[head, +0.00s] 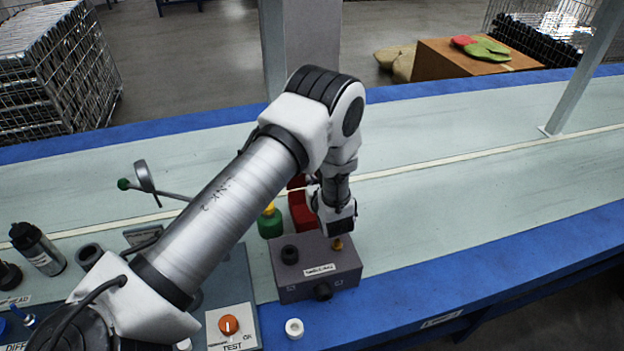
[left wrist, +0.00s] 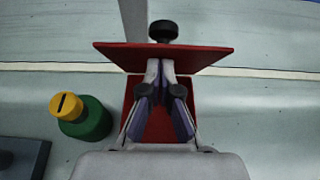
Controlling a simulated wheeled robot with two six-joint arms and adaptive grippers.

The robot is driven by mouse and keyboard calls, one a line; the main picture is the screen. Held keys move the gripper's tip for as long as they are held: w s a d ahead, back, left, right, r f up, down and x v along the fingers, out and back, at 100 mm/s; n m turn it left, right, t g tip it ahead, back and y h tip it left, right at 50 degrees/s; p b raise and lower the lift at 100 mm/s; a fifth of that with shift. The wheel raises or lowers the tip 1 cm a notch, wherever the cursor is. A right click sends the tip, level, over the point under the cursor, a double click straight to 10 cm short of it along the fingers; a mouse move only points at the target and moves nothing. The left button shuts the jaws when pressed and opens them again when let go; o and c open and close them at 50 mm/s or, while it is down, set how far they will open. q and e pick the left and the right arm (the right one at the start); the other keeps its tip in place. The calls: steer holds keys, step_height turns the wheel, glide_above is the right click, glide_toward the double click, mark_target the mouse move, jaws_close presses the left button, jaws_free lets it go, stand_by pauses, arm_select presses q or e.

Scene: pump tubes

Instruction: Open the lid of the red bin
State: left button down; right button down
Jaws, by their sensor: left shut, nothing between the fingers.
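The red bin (head: 301,208) stands on the bench in the head view, partly hidden behind my left arm. In the left wrist view the bin's open body (left wrist: 160,128) lies below my fingers. Its red lid (left wrist: 205,59) is raised and tilted up at the far side, with a black knob (left wrist: 163,31) beyond it. My left gripper (left wrist: 164,68) is shut and empty, with its fingertips at the lid's underside; whether they touch cannot be told. My right gripper is not in view.
A green bottle with a yellow cap (head: 270,220) stands left of the bin. A grey box with knobs (head: 318,270) is in front of it. A test panel (head: 231,325) and a black bottle (head: 38,248) are at left. The bench is clear to the right.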

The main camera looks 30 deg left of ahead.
arm_select(q)
steer(key=shift+f, duration=0.1)
steer(key=shift+w+a+r+g+h+p, duration=0.65)
steer(key=shift+a+r+h, duration=0.15)
steer(key=shift+r, duration=0.1)
steer(key=shift+w+a+h+b, duration=0.3)
steer(key=shift+w+a+b, duration=0.2)
steer(key=shift+a+b, duration=0.2)
steer(key=shift+w+r, duration=0.1)
steer(key=shift+r, duration=0.1)
steer(key=shift+d, duration=0.1)
